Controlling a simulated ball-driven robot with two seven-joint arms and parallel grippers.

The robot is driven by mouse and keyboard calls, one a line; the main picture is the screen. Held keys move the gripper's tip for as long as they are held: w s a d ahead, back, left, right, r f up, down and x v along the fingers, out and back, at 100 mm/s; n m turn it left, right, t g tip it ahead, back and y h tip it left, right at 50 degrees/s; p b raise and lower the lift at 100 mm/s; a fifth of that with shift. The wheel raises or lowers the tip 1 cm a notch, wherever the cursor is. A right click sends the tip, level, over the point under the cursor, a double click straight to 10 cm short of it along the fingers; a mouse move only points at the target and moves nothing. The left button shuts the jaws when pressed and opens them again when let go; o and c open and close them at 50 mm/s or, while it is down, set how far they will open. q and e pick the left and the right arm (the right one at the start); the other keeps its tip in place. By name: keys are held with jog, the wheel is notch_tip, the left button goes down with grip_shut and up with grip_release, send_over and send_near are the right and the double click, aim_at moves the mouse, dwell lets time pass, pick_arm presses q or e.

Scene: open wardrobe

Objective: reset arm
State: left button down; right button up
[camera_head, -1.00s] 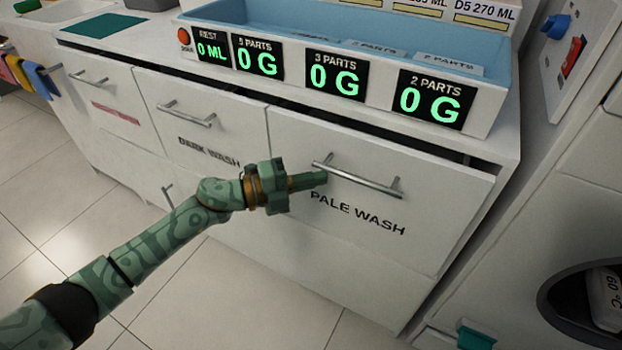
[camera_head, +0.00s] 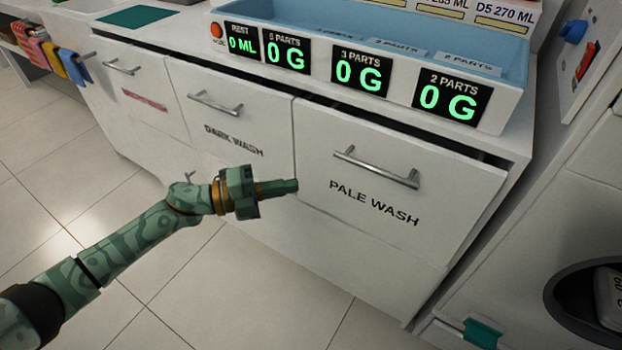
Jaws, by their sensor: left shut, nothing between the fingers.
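My left gripper (camera_head: 290,187) is green with dark patterns and a gold-coloured wrist ring. Its fingers are shut with nothing between them. It is in front of the white drawer fronts, left of the PALE WASH drawer (camera_head: 400,182) and apart from its metal handle (camera_head: 376,167). My left arm comes in from the lower left. The PALE WASH drawer stands slightly out, with a dark gap along its top edge. My right gripper is not in view.
The DARK WASH drawer (camera_head: 215,125) is behind my left arm. A blue tray (camera_head: 400,45) with green number displays stands on the counter. A white machine with a round dark opening (camera_head: 590,295) is at the right. Tiled floor (camera_head: 60,205) is clear at the left.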

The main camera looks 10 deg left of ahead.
pick_arm(q)
jog(key=shift+v, duration=1)
